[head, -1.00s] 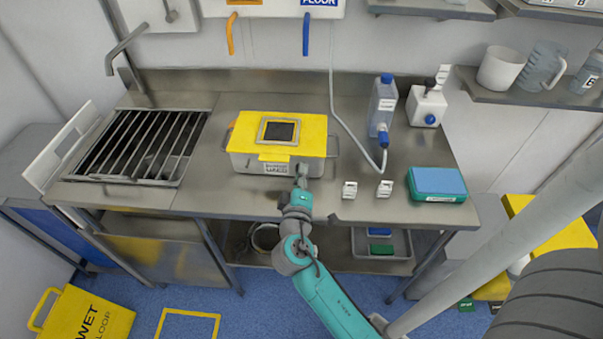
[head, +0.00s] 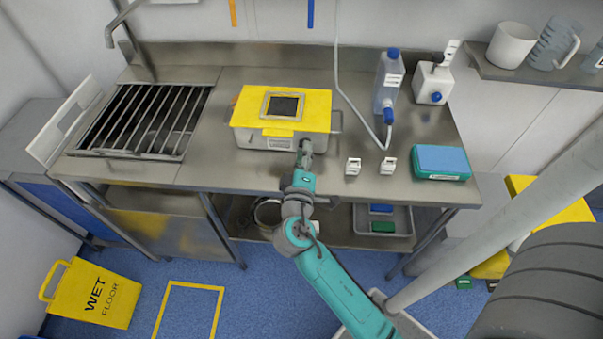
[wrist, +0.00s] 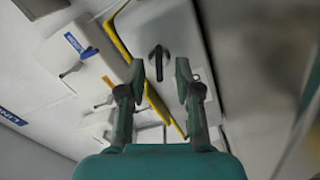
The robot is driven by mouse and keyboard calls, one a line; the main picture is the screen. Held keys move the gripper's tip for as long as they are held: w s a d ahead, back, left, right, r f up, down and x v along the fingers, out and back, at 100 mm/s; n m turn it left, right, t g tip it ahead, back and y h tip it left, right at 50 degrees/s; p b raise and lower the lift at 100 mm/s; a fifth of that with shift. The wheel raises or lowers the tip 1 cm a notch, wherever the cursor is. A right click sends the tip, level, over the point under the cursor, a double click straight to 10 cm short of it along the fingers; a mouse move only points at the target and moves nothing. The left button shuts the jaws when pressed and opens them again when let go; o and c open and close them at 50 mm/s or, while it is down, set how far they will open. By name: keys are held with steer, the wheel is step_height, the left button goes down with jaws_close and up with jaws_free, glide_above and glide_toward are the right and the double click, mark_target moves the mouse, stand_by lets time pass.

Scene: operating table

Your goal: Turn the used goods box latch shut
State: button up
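The used goods box (head: 255,140) is a grey metal box with a yellow lid (head: 247,104), which lies down on it. It stands on the steel bench. My gripper (head: 306,145) is at the right part of the box's front face. In the wrist view, my gripper (wrist: 160,74) is open, with its two fingers apart. The dark latch (wrist: 157,57) on the pale box face shows just beyond the gap between the fingertips, and they do not appear to touch it. It points roughly up and down in that picture. In the head view the latch is hidden behind my gripper.
Two small white blocks (head: 353,166) (head: 388,166) and a teal box with a blue top (head: 441,161) sit right of my gripper. A rack of bars (head: 145,118) lies left. Bare bench (head: 215,150) separates it from the box.

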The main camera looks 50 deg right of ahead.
steer(key=v, duration=1)
steer(key=shift+s+a, duration=0.1)
steer(key=o, duration=0.6)
steer(key=shift+c, duration=0.2)
steer(key=shift+w+d+n, duration=1.2)
steer(key=shift+d+n, duration=0.45)
steer(key=shift+n, duration=1.35)
steer(key=shift+w+d+n, duration=1.25)
steer(key=shift+d+n, duration=0.35)
steer(key=shift+n, duration=1.4)
steer(key=shift+w+d+n, duration=1.2)
steer(key=shift+d+n, duration=0.45)
steer(key=shift+n, duration=1.35)
steer(key=c, duration=1.2)
